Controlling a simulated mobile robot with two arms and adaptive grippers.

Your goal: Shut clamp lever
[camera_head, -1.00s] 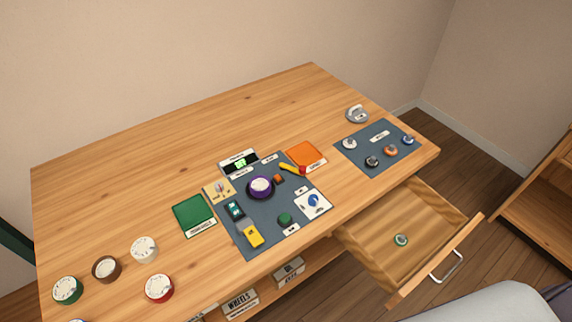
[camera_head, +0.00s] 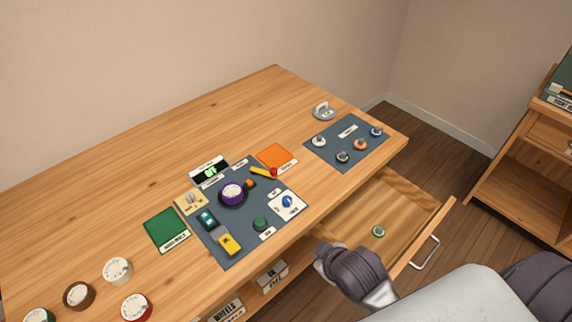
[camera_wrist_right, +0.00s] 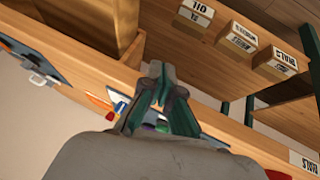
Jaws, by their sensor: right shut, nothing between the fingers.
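The clamp lever (camera_head: 262,172) is a yellow bar with a red knob on the dark fixture board (camera_head: 215,245), beside the purple-rimmed wheel (camera_head: 233,193). It lies low and slanted; I cannot tell how far it is turned. My right arm comes in at the bottom of the head view, in front of the table edge, and its fingers are not clear there. In the right wrist view my right gripper (camera_wrist_right: 158,78) is shut and empty, apart from the lever. It partly hides the board. My left gripper is not in view.
An orange pad (camera_head: 275,156) lies beside the lever, a green pad (camera_head: 165,229) to the left. The back of the table is clear.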

